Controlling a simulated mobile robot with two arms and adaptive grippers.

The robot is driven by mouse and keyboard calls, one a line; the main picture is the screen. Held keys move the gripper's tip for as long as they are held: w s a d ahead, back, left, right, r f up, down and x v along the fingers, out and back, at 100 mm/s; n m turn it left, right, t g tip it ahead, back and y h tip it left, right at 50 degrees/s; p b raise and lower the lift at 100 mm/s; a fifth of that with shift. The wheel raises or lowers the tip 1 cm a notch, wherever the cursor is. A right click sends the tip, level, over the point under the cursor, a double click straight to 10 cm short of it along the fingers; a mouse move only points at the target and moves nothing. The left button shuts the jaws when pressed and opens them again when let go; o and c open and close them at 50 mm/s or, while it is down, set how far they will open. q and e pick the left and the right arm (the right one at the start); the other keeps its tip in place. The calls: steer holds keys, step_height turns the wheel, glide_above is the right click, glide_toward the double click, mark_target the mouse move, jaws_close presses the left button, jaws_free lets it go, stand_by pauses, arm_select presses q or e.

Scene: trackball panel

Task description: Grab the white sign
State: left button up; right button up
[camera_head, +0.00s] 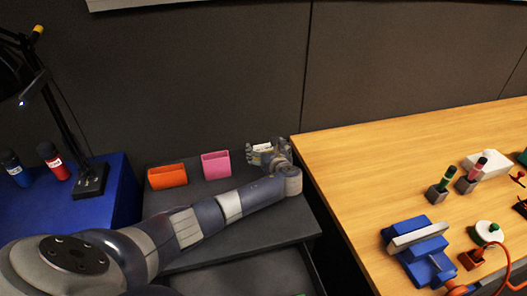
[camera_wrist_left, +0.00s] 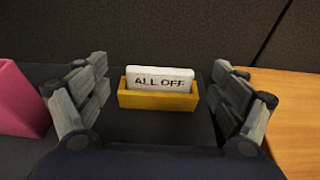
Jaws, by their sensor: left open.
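The white sign (camera_wrist_left: 160,78) reads "ALL OFF" and stands upright in a yellow holder (camera_wrist_left: 158,101) in the left wrist view. In the head view the sign (camera_head: 262,147) is small and partly hidden by my left gripper (camera_head: 264,157). In the wrist view my left gripper (camera_wrist_left: 160,90) is open, with one finger on each side of the sign and holder and a visible gap at both sides. Nothing is held. My right gripper is not in view.
A pink holder (camera_head: 216,164) and an orange holder (camera_head: 167,176) stand left of the gripper on the dark surface. A wooden table (camera_head: 350,150) with a blue vise (camera_head: 420,250) is at right. A dark wall (camera_head: 200,80) rises behind.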

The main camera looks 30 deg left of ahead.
arm_select(q)
steer(key=shift+w+a+f, duration=0.2)
steer(key=shift+w+a, duration=0.05)
steer(key=shift+w, duration=0.05)
steer(key=c, duration=1)
steer(key=shift+o, duration=0.2)
